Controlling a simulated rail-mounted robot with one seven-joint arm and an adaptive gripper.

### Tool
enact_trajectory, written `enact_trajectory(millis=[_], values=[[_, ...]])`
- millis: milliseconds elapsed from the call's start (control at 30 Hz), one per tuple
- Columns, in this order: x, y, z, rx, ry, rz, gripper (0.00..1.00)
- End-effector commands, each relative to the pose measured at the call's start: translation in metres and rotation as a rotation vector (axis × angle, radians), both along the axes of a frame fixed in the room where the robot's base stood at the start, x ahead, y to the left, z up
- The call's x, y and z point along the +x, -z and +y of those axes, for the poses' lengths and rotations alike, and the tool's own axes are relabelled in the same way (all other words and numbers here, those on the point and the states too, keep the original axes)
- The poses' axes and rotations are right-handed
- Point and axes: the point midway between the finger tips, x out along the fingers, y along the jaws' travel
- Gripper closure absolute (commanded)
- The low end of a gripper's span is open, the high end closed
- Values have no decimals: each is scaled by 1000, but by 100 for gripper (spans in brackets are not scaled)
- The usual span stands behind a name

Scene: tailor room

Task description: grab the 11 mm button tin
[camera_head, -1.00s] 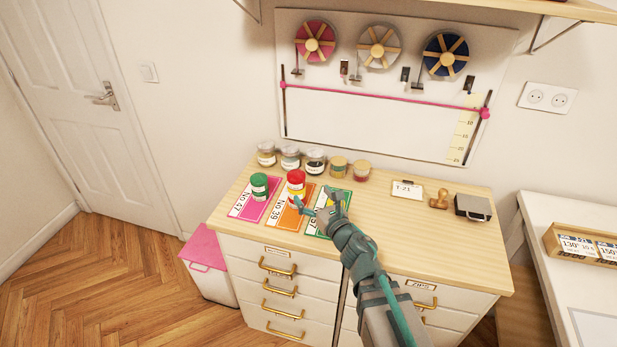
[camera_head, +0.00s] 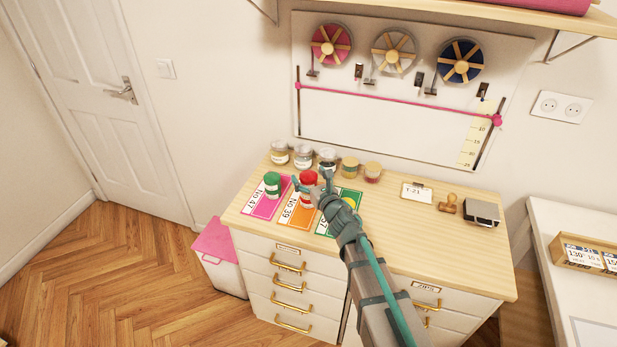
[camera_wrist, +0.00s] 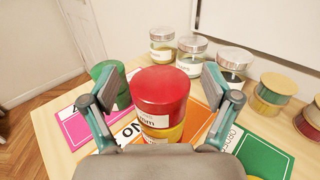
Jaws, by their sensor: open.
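A red tin (camera_wrist: 160,90) stands on a yellow tin (camera_wrist: 162,134) over the orange card; the stack shows red in the head view (camera_head: 308,178). Their labels show "mm", but I cannot read the numbers, so I cannot tell which tin is 11 mm. My gripper (camera_head: 312,181) is open, with one finger on each side of the red tin in the wrist view (camera_wrist: 158,88). I cannot tell whether the fingers touch it. A green tin (camera_head: 272,180) stands left of it on the pink card. Something yellow (camera_head: 349,202) on the green card is mostly hidden behind my gripper.
Glass jars (camera_head: 302,156) and thread spools (camera_head: 350,167) stand in a row behind the tins. A clipboard (camera_head: 416,192), a wooden stamp (camera_head: 447,204) and a dark box (camera_head: 482,211) are to the right. The dresser top (camera_head: 400,235) is bare at the front right.

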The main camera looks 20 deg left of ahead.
Motion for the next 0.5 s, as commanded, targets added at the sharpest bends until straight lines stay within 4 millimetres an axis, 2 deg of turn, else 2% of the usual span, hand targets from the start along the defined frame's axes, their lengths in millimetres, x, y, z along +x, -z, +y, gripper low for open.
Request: enact_trajectory(millis=[267, 500], values=[[1, 1, 2, 0, 0, 0, 14], [1, 0, 2, 0, 0, 0, 54]])
